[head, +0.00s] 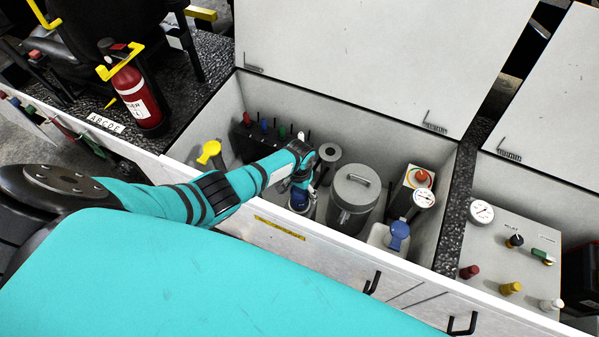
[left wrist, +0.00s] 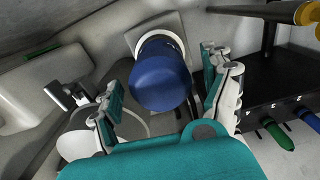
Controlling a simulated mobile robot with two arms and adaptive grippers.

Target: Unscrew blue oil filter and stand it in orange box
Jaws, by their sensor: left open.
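The blue oil filter (left wrist: 160,78) sits in a pale round mount on a light square plate in the left wrist view. In the head view the filter (head: 299,200) shows low in the open compartment, partly covered by my left gripper (head: 301,187). In the left wrist view my left gripper (left wrist: 165,98) is open, with one finger on each side of the filter and visible gaps between. The orange box and my right gripper are in neither view.
A grey lidded canister (head: 352,203) stands right of my left gripper. A blue-capped container (head: 398,238), a gauge (head: 424,198) and a yellow-topped item (head: 209,152) share the compartment. A dark block with coloured knobs (head: 250,138) is behind. The compartment's front wall (head: 290,228) runs below my arm.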

